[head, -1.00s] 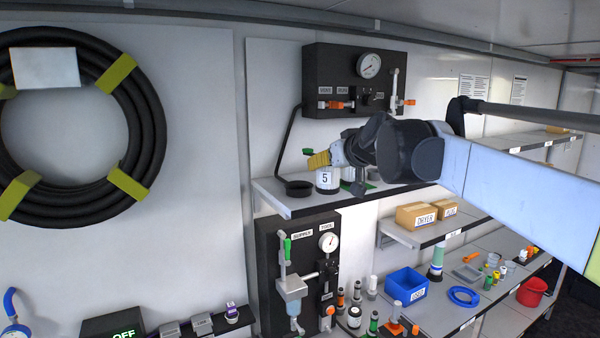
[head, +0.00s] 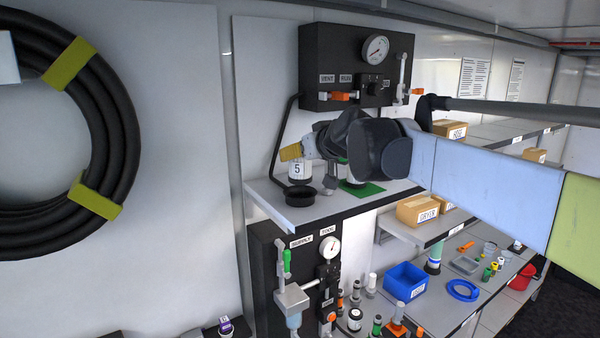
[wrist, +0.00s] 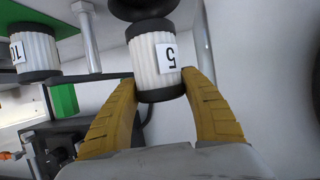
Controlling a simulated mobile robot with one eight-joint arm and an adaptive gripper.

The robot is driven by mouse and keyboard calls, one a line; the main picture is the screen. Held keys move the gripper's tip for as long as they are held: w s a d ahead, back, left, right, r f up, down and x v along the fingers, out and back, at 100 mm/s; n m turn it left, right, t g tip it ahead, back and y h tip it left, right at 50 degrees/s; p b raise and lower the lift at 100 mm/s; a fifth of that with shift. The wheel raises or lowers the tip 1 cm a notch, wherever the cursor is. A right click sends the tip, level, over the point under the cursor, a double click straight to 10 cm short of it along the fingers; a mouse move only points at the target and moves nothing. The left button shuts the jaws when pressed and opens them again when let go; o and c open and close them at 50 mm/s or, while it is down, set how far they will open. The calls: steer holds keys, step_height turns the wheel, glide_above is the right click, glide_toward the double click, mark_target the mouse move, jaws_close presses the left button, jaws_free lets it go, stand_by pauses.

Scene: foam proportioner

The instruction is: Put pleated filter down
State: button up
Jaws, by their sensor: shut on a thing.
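The pleated filter (wrist: 145,60), white with black end caps and a "5" label, is between my gripper's two yellow fingers in the wrist view. It also shows in the head view (head: 298,171), upright by the black dish (head: 301,196) on the upper shelf. My gripper (wrist: 166,84) is shut on it; in the head view the yellow fingers (head: 291,152) are at its top. The wrist view is upside down, with a black rounded thing close to the filter's lower end. I cannot tell whether the filter touches the dish or shelf.
A second filter (wrist: 36,52) labelled "10" stands near the green mat (head: 366,189); my arm partly hides it in the head view. A gauge panel (head: 345,75) is above the shelf (head: 335,209). A hose (head: 284,135) runs down the wall. A metal post (wrist: 88,35) stands between the filters.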

mark_target(299, 171)
steer(key=shift+f, duration=2.15)
steer(key=shift+f, duration=0.35)
steer(key=o, duration=1.3)
